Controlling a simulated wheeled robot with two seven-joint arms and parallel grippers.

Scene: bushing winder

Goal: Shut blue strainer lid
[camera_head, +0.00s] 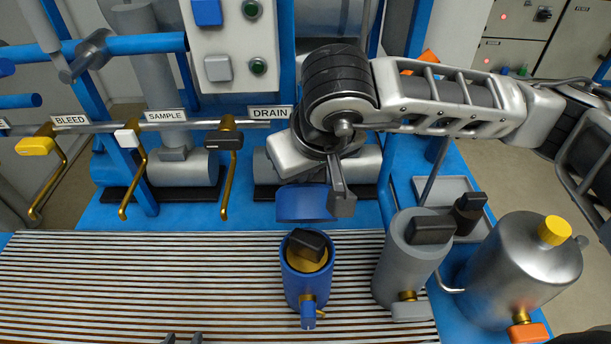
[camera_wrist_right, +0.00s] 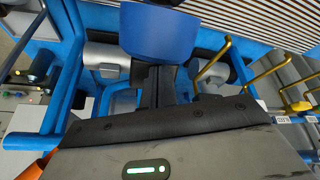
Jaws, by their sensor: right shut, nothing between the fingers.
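The blue strainer (camera_head: 292,285) stands upright on the slatted deck, with a black block and a yellowish part in its open mouth. Its blue lid (camera_head: 298,204) is raised behind the body, swung up from the rim. My right gripper (camera_head: 342,205) is shut and empty, pointing down at the lid's right edge; whether it touches is unclear. In the right wrist view the lid (camera_wrist_right: 158,32) lies just past the shut fingertips (camera_wrist_right: 155,72) and hides part of the scene.
A grey strainer (camera_head: 396,268) with a black block on top stands to the right, beside a metal tank (camera_head: 520,270) with a yellow cap. A grey tray (camera_head: 455,187) lies behind. Valve handles hang from the labelled pipe (camera_head: 185,124). The slatted deck (camera_head: 130,285) at left is clear.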

